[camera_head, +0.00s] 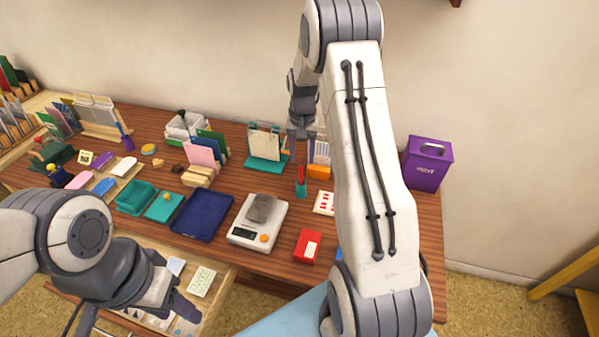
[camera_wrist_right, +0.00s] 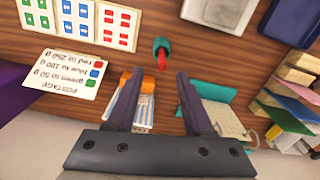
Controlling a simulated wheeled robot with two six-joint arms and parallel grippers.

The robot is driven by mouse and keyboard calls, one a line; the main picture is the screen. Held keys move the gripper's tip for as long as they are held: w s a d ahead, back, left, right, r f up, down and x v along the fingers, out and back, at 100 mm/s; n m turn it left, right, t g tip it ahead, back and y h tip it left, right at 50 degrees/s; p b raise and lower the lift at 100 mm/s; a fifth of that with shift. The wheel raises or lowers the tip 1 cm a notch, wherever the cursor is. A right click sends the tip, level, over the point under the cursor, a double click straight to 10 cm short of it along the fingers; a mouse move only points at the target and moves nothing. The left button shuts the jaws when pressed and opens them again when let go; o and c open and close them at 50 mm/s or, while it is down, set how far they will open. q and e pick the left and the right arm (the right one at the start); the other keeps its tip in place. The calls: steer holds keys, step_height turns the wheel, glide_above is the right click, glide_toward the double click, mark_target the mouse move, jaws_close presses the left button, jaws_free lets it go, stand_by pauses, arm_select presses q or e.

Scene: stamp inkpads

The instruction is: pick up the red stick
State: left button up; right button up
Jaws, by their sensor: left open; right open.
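The red stick (camera_head: 301,173) stands upright in a small teal holder (camera_head: 300,190) towards the back of the wooden table. In the right wrist view, the red stick (camera_wrist_right: 162,60) shows at the teal holder (camera_wrist_right: 158,44), just beyond and between the fingertips. My right gripper (camera_head: 301,150) is open and empty, pointing down above the stick. Its two dark fingers also show in the right wrist view (camera_wrist_right: 160,77). My left gripper (camera_head: 182,300) hangs low at the front left, away from the stick; its fingers are partly hidden.
A teal stand with a paper pad (camera_head: 264,150) and an orange box (camera_head: 319,171) flank the stick closely. A white scale (camera_head: 245,232), a red box (camera_head: 307,245) and a blue tray (camera_head: 203,213) lie nearer. A purple bin (camera_head: 427,165) stands at the right.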

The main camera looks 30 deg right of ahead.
mark_target(301, 175)
step_height(301, 175, down, 3)
steer(key=shift+f, duration=0.1)
step_height(301, 175, down, 4)
steer(key=shift+a+f+p, duration=0.1)
steer(key=shift+a+p, duration=0.05)
steer(key=shift+p, duration=0.7)
steer(key=shift+f, duration=0.45)
jaws_close()
